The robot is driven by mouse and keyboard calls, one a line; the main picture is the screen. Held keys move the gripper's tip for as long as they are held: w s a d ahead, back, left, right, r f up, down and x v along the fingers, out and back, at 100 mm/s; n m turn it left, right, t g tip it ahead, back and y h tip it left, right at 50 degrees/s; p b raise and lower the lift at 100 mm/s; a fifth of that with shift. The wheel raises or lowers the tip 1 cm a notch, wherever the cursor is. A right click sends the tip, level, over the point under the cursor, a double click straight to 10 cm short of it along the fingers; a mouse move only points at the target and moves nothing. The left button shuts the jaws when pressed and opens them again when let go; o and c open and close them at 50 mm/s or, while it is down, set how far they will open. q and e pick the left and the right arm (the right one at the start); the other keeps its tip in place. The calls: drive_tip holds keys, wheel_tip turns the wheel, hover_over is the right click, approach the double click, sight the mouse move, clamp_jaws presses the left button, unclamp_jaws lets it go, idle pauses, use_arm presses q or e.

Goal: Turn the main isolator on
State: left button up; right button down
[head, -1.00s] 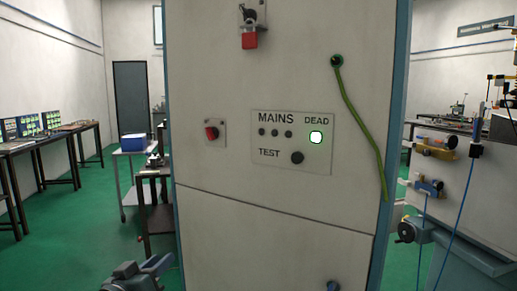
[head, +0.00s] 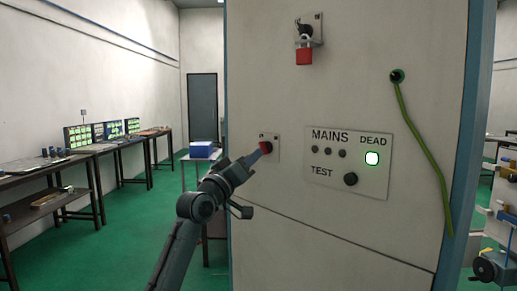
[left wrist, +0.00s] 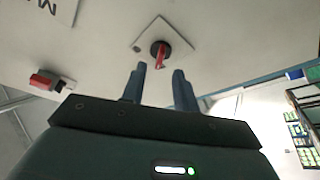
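A red rotary handle on a black round base (head: 267,147) sits on a small square plate on the grey cabinet front. It also shows in the left wrist view (left wrist: 160,52), lined up with the gap between my fingers. My left gripper (head: 261,151) is just in front of this handle, partly covering it. In the left wrist view the left gripper's fingers (left wrist: 159,70) are apart, with nothing held between them. I cannot tell whether they touch the handle. A panel marked MAINS (head: 346,163) has a lit indicator under DEAD (head: 372,158). My right gripper is not in view.
A second switch with a red padlock (head: 304,57) is higher on the cabinet (head: 400,220). A green cable (head: 424,150) hangs on the cabinet's right side. Workbenches (head: 60,170) stand at the far left.

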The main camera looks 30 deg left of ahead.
sight(265, 148)
use_arm(q)
drive_tip(key=shift+p+x, duration=0.3)
drive_tip(key=shift+x, duration=1.65)
drive_tip(key=shift+c, duration=0.2)
clamp_jaws()
